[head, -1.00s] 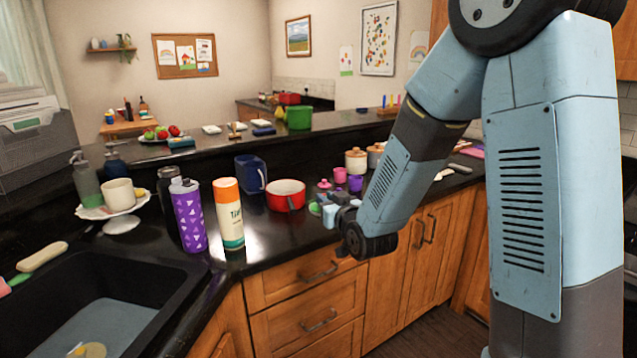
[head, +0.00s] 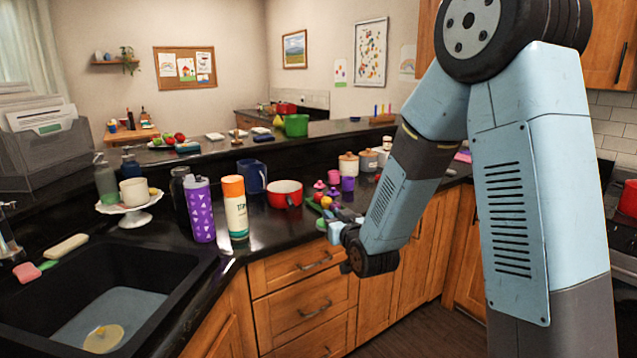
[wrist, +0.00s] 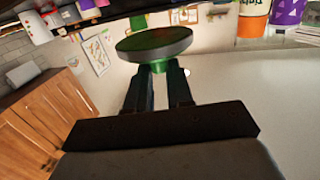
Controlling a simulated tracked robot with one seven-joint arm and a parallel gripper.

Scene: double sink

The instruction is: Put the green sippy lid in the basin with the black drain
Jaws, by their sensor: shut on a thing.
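A black sink basin (head: 190,278) is at the lower left of the head view, well left of my gripper. A pale yellowish round piece (head: 103,338) lies at its bottom. I see no black drain, and the other basin is not clearly in view.
A purple bottle (head: 201,215), an orange-capped tumbler (head: 235,205) and a red pot (head: 285,193) stand between basin and gripper. A cake stand (head: 130,213) with a mug is behind the basin. Drawers (head: 300,290) are below.

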